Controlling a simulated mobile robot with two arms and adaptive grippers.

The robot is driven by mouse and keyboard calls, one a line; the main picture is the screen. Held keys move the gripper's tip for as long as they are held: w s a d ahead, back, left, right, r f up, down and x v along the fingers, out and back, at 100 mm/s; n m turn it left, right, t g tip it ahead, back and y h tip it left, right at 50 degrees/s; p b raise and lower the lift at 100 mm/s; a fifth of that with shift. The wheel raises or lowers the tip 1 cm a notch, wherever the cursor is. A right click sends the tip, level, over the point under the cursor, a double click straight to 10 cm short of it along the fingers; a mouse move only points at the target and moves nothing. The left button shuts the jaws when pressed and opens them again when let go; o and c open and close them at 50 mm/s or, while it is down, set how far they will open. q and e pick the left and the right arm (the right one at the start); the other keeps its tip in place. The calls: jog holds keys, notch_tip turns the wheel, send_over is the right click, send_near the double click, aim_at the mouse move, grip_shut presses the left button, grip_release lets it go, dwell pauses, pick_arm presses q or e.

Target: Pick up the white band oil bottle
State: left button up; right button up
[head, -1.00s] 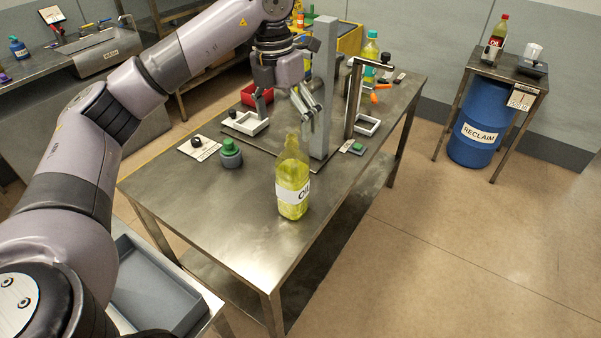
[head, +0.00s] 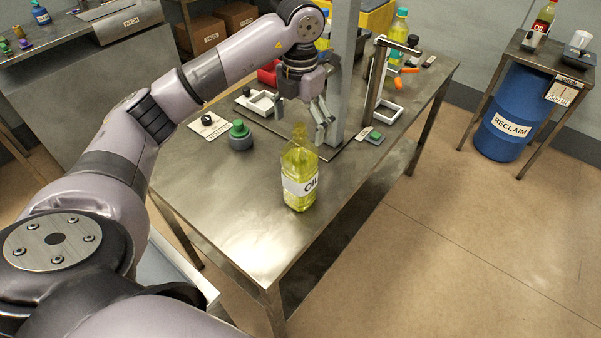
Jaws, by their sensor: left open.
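An oil bottle (head: 299,183) with yellow-green contents and a white band reading OIL stands upright near the front edge of the metal table (head: 250,225). My left gripper (head: 320,124) is open and empty. My right gripper is out of view.
A grey post (head: 345,70) rises close behind the gripper. A green-capped jar (head: 240,136) stands left of the bottle. Another OIL bottle (head: 543,17) stands on the side table above a blue RECLAIM drum (head: 510,115).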

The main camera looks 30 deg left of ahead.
aim_at(300, 148)
pick_arm(q)
jog(key=shift+f, duration=0.85)
jog(key=shift+s+f+p, duration=0.1)
jog(key=shift+f+p, duration=0.1)
jog(key=shift+p, duration=0.15)
jog(key=shift+f+p, duration=0.3)
jog(key=shift+p, duration=0.05)
notch_tip(300, 148, down, 4)
jog(key=shift+r+p, duration=0.15)
jog(key=shift+p, duration=0.85)
jog(key=shift+f, duration=0.45)
jog(key=c, duration=1.1)
jog(key=shift+r, duration=0.1)
jog(key=c, duration=0.9)
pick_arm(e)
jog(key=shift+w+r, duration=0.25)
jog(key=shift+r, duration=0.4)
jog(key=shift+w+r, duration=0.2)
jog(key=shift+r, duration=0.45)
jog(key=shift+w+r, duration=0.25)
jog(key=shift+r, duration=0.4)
